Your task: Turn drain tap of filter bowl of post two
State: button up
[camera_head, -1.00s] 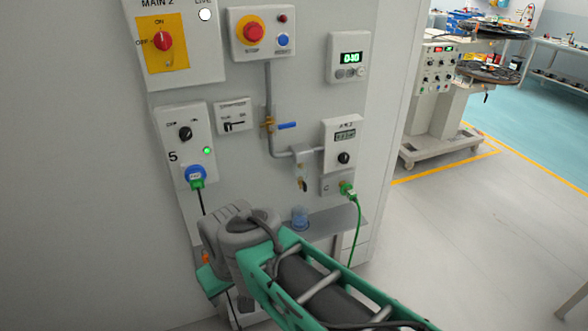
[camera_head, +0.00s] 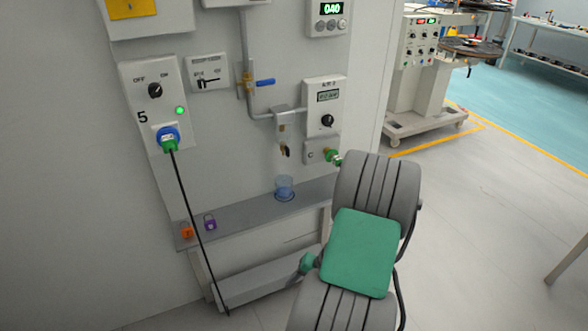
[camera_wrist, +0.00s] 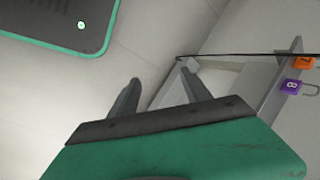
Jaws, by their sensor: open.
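The filter bowl (camera_head: 284,122) hangs below the grey pipe on the wall panel, left of the small display box. A small brass-and-dark drain tap (camera_head: 285,150) is at its bottom; its exact handle angle is too small to tell. A blue clear cup (camera_head: 284,188) stands on the shelf below the tap. My gripper (camera_wrist: 161,77) shows in the wrist view with its two fingers apart and nothing between them. It points toward the floor and shelf area, away from the bowl. In the head view my arm's links are at lower right, and the gripper itself is hidden.
The shelf (camera_head: 250,208) carries an orange tag (camera_head: 187,231) and a purple tag (camera_head: 210,222). A blue-handled valve (camera_head: 264,82) is above left of the bowl. Open floor lies to the right.

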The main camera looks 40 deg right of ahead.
jog(key=w+d+t, duration=0.3)
jog(key=w, duration=0.3)
jog(key=m+t+h, duration=0.9)
jog(key=t, duration=0.2)
send_near(289, 153)
jog(key=p+x, duration=0.1)
jog(key=x, duration=0.7)
jog(key=shift+w, duration=0.25)
